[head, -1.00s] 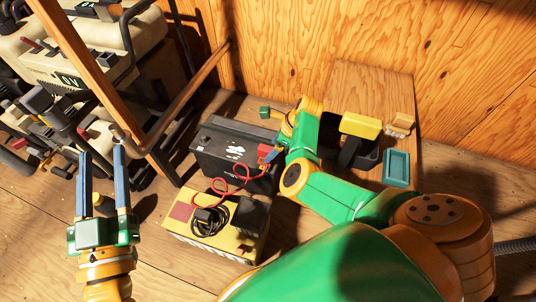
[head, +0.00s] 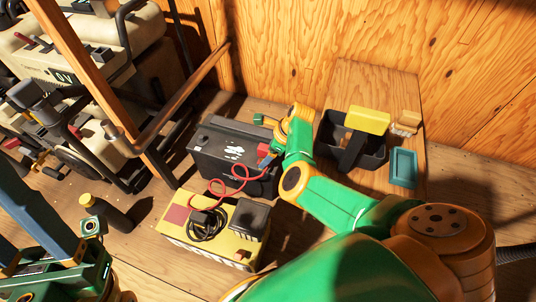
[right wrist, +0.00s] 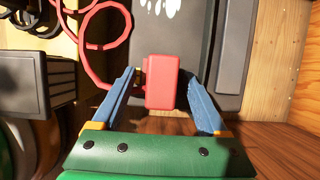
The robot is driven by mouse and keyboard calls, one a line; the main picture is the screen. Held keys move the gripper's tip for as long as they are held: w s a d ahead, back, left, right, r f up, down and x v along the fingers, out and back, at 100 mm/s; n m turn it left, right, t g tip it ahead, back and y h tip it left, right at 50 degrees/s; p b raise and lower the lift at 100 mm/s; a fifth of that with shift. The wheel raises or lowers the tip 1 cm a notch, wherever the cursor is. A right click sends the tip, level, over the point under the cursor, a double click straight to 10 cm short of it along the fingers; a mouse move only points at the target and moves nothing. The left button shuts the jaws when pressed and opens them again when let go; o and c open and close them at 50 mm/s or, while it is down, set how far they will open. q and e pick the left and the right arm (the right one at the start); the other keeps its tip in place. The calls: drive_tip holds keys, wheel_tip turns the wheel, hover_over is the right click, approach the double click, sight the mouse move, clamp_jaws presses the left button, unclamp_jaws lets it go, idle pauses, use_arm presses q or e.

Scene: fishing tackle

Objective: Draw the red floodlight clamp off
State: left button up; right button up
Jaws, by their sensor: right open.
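The red clamp (right wrist: 163,82) sits at the near end of the black battery (head: 225,155), with a red cable (head: 230,186) looping from it. In the right wrist view it lies between the two blue fingers of my right gripper (right wrist: 164,95), which is open around it. Its right side has a clear gap to the finger; its left side is close to the other finger.
A yellow box (head: 180,235) with a black coiled cable stands in front of the battery. A black bin (head: 375,160) with a yellow block (head: 368,119) and a teal tray (head: 403,168) are at right. A wooden frame (head: 105,95) and cream machines stand at left.

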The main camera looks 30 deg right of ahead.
sight(266, 147)
clamp_jaws()
wheel_tip(266, 147, up, 5)
drive_tip(key=p, duration=0.6)
drive_tip(key=shift+r, duration=0.1)
